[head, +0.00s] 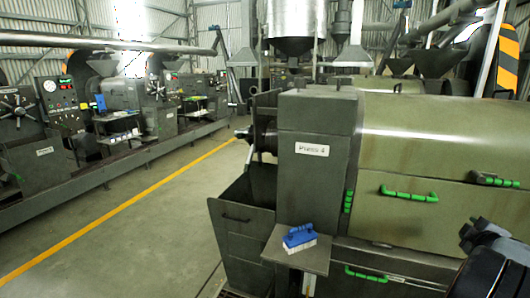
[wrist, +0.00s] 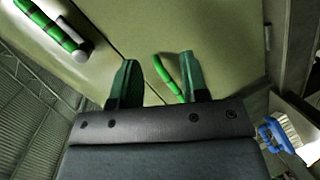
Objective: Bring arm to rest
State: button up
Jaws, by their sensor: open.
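My gripper (wrist: 158,64) shows in the wrist view with its two dark green fingers spread apart. Nothing is held between them. Behind the fingers is the olive panel of the press, with a green handle (wrist: 168,78) seen in the gap, apparently some distance off. In the head view a dark part of my arm stands at the lower right corner, in front of the press (head: 430,130) labelled "Press 4". My gripper's fingers cannot be made out there.
A blue-handled brush (head: 299,238) lies on a small shelf (head: 290,258) at the press's front; the brush also shows in the wrist view (wrist: 278,134). Green handles (head: 409,194) stick out from the press. Open floor with a yellow line (head: 100,225) lies to the left, before another machine row.

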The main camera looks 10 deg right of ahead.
jog(key=s+a+f+m+g+y, duration=0.1)
jog(key=a+f+m+g, duration=0.2)
jog(key=a, duration=0.5)
jog(key=s+a+f+m+g+y, duration=0.15)
jog(key=a+m, duration=0.25)
jog(key=a, duration=0.4)
jog(key=a+f+m+g+y, duration=0.15)
jog(key=a+m+g, duration=0.25)
jog(key=a, duration=0.4)
jog(key=s+a+n+y, duration=0.1)
jog(key=a+n+y, duration=0.1)
jog(key=a, duration=1)
jog(key=s+a+n+t+y, duration=0.1)
jog(key=s+a+n+y, duration=0.1)
jog(key=a, duration=1)
jog(key=shift+a+r+y, duration=0.2)
jog(key=shift+r+y, duration=0.05)
jog(key=shift+y, duration=0.15)
